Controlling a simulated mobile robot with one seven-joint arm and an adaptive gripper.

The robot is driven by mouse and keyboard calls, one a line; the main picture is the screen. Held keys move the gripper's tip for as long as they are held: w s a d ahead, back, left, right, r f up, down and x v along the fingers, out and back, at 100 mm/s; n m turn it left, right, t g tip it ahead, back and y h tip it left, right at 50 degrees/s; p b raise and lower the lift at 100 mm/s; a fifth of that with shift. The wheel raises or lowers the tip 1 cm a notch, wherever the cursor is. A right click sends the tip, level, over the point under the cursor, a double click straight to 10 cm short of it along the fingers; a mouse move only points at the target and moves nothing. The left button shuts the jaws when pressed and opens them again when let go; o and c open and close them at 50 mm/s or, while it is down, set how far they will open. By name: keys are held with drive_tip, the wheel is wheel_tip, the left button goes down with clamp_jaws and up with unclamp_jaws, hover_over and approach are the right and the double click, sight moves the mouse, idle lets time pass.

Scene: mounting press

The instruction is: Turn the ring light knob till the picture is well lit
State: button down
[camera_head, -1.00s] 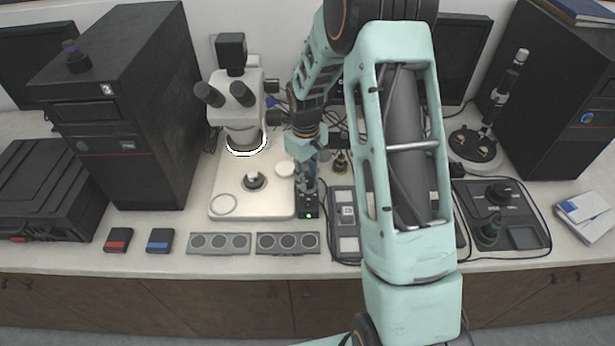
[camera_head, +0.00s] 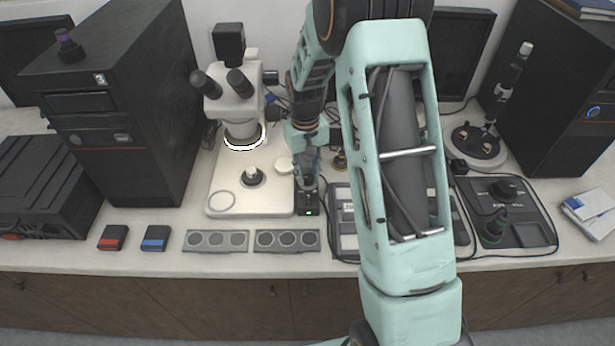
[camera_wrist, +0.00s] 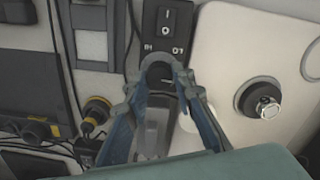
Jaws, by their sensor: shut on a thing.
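The ring light (camera_head: 244,146) glows white under the microscope head (camera_head: 238,105). Its small black control box (camera_head: 308,209) stands at the right edge of the microscope base, with a small green light on its front. In the wrist view the box (camera_wrist: 166,38) shows a rocker switch with white marks. My gripper (camera_head: 307,188) points down over the box; in the wrist view its two fingers (camera_wrist: 159,78) close around the dark knob on the box. The knob is mostly hidden between the fingers, and its pointer cannot be seen.
The white microscope base (camera_head: 222,181) carries a small dark holder (camera_head: 253,176). A dark monitor (camera_head: 460,55) stands behind my arm, partly covered. A grey control panel (camera_head: 345,225) lies right of the box. Grey trays (camera_head: 215,251) lie in front.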

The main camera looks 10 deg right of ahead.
sight(307, 176)
drive_tip(key=m+b, duration=0.1)
drive_tip(key=m, duration=0.3)
drive_tip(key=shift+w, duration=0.1)
drive_tip(key=shift+m+b, duration=0.5)
drive_tip(key=shift+m, duration=1.1)
drive_tip(key=c, duration=1.6)
unclamp_jaws()
drive_tip(key=shift+r, duration=0.1)
wheel_tip(307, 176, up, 12)
drive_tip(key=shift+a+f, duration=0.1)
